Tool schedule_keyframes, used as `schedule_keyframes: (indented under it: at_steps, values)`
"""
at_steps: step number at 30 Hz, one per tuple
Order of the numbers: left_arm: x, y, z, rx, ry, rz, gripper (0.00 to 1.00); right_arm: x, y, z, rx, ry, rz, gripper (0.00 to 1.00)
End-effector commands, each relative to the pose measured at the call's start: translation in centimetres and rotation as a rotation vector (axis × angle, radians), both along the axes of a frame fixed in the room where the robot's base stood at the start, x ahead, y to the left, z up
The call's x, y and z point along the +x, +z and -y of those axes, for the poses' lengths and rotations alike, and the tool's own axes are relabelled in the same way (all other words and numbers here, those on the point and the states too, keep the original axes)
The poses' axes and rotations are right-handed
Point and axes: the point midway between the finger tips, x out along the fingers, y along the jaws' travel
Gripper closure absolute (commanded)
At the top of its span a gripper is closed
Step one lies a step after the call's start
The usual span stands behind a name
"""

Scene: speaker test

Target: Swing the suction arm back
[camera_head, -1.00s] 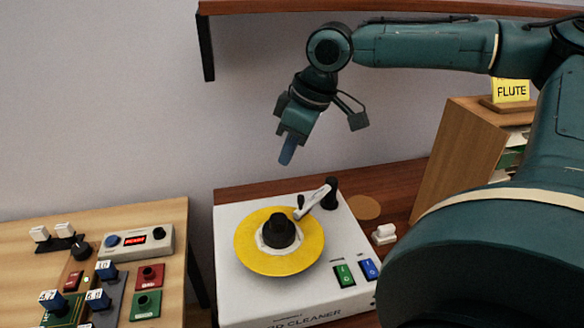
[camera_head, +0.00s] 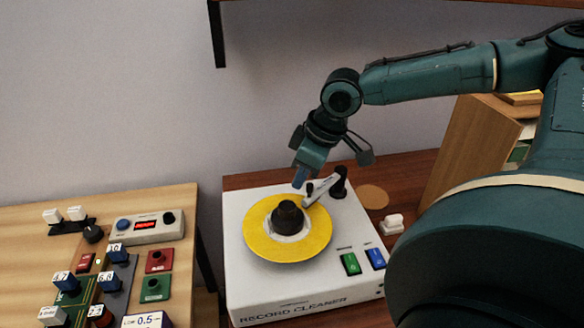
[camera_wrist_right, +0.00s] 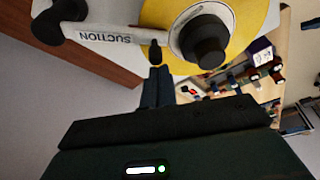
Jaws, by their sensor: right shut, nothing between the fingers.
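The white suction arm (camera_head: 322,187) reaches from a black pivot post (camera_head: 340,182) over the edge of a yellow disc (camera_head: 262,247) on the white record cleaner (camera_head: 240,290). The arm, labelled SUCTION, crosses the upper left of the right wrist view (camera_wrist_right: 95,37), with a small dark peg (camera_wrist_right: 155,50) near its free end. My right gripper (camera_head: 299,182) is shut and empty, pointing down just behind the arm's free end. In the wrist view its fingertips (camera_wrist_right: 157,70) are close to the peg; I cannot tell whether they touch. My left gripper is out of view.
A black knob (camera_head: 288,215) stands at the disc's centre. Green (camera_head: 350,264) and blue (camera_head: 375,258) switches sit at the cleaner's front right. A small white object (camera_head: 392,223) lies to the right. A table with several devices (camera_head: 150,226) stands left; a shelf hangs above.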

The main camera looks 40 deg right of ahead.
Motion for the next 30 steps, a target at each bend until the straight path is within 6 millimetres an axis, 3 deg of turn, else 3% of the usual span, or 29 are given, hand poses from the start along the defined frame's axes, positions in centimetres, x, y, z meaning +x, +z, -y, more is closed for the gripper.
schedule_keyframes:
  at_steps: [19, 30]
  values:
    - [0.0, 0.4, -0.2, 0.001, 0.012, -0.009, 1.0, -0.6, 0.1, 0.1, 0.002, 0.023, 0.0, 1.0]
    - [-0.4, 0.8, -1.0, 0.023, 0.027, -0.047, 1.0, -1.9, 0.2, 0.2, 0.004, 0.234, 0.0, 1.0]
